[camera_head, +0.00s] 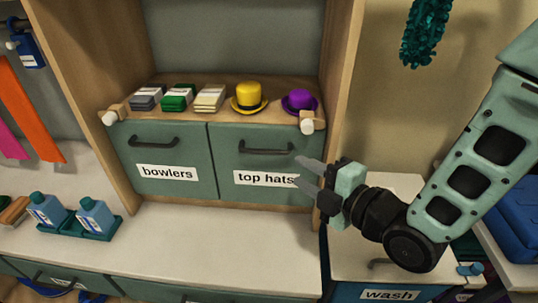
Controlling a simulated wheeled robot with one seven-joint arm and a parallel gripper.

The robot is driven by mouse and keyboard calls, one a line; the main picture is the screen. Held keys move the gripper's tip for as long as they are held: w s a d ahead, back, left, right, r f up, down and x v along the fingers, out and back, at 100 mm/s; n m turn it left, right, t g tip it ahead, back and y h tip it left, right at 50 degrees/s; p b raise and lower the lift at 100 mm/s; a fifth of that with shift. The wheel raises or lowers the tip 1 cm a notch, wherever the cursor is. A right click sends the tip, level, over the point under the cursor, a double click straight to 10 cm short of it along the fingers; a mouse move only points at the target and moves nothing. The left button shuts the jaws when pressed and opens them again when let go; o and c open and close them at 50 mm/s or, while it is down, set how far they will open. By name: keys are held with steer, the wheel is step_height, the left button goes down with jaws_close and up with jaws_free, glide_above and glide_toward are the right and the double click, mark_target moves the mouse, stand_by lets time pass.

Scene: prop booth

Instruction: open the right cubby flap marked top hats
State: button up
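The right cubby flap (244,160) is green, with a white "top hats" label and a dark bar handle (266,150) near its top edge. It stands shut and upright, flush beside the left flap (190,148), which is labelled "bowlers" and is also shut. My gripper (307,172) is at the flap's lower right, its two grey fingers spread apart with nothing seen between them. The fingers overlap the right end of the label in the picture. I cannot tell whether they touch the flap.
Above the flaps a shelf holds a yellow hat (249,97), a purple hat (299,101) and small stacks. Pale round-ended pegs (307,127) stick out at the shelf's corners. A white counter (230,245) below is mostly clear, with blue bottles (96,216) at left.

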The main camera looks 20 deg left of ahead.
mark_target(268, 153)
steer(key=p+x, duration=0.2)
steer(key=x, duration=0.9)
steer(key=shift+r, duration=0.1)
jaws_close()
